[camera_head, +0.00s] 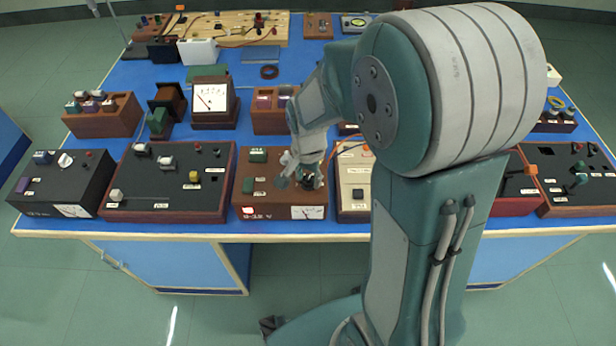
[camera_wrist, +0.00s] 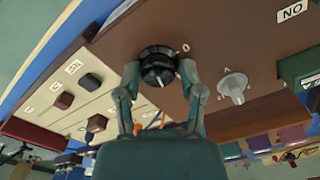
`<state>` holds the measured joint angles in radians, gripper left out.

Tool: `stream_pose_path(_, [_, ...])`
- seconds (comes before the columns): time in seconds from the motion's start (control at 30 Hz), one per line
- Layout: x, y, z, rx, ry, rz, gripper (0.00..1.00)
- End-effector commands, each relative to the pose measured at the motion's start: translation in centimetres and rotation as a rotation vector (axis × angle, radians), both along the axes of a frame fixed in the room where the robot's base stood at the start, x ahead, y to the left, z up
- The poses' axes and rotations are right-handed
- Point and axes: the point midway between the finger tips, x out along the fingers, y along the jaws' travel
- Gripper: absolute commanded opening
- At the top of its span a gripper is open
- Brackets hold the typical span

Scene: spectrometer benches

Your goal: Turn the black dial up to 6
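The black dial (camera_wrist: 158,66) is in the upper middle of the wrist view, on the brown panel of a wooden box (camera_head: 238,196) marked with a voltage label. My gripper (camera_wrist: 159,88) has its two fingers on either side of the dial, with a gap between them. I cannot tell whether the fingertips touch it. A small "0" mark is on the panel just right of the dial; a 6 cannot be read. In the head view my gripper (camera_head: 304,176) is over the right part of the box and hides most of the dial.
A pale knob (camera_wrist: 233,88) stands close to the right finger in the wrist view. A cream-coloured box (camera_head: 353,207) is right of the brown box, and a dark red-edged box (camera_head: 165,215) is left. Meters and wooden blocks stand behind.

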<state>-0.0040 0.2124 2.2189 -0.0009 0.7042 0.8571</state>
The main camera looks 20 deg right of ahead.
Motion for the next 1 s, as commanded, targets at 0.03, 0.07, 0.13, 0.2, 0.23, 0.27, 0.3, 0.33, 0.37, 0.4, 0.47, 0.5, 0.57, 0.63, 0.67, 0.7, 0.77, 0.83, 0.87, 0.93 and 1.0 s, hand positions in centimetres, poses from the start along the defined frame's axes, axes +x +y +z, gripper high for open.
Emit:
stream_pose_path(0.03, [0.2,0.0,0.1,0.0,-0.005,0.0,0.79])
stream_pose_path(0.07, [0.1,0.0,0.1,0.0,-0.005,0.0,0.79])
stream_pose_path(0.13, [0.1,0.0,0.1,0.001,-0.002,0.0,0.79])
stream_pose_path(0.2, [0.0,0.0,0.0,0.0,0.0,0.0,0.79])
stream_pose_path(0.23, [0.0,0.0,0.0,0.001,0.001,0.0,0.79])
stream_pose_path(0.27, [0.0,0.0,0.0,0.0,0.001,0.0,0.79])
stream_pose_path(0.3, [0.0,0.0,0.0,0.001,0.002,0.0,0.79])
stream_pose_path(0.33, [-0.1,0.0,0.0,0.001,0.002,0.0,0.79])
stream_pose_path(0.37, [-0.1,0.0,0.0,0.0,0.003,0.0,0.79])
stream_pose_path(0.4, [-0.1,0.0,0.0,0.0,0.003,0.0,0.79])
stream_pose_path(0.47, [-0.1,0.0,0.3,0.001,0.002,0.0,0.79])
stream_pose_path(0.5, [0.0,0.0,0.6,0.001,0.001,0.0,0.79])
stream_pose_path(0.57, [0.0,0.0,1.3,0.0,0.0,0.0,0.79])
stream_pose_path(0.63, [0.0,0.0,2.6,0.001,-0.002,0.0,0.79])
stream_pose_path(0.67, [0.0,0.0,3.2,0.001,-0.002,0.0,0.79])
stream_pose_path(0.7, [0.1,0.1,4.1,0.0,-0.004,0.0,0.79])
stream_pose_path(0.77, [0.1,0.1,5.3,0.0,-0.004,0.0,0.79])
stream_pose_path(0.83, [0.1,0.1,6.8,0.001,-0.002,0.001,0.79])
stream_pose_path(0.87, [0.1,0.1,7.5,0.0,-0.003,0.001,0.79])
stream_pose_path(0.93, [0.1,0.1,8.8,0.0,-0.001,0.001,0.79])
stream_pose_path(1.0, [0.1,0.1,10.0,0.0,-0.001,0.001,0.79])
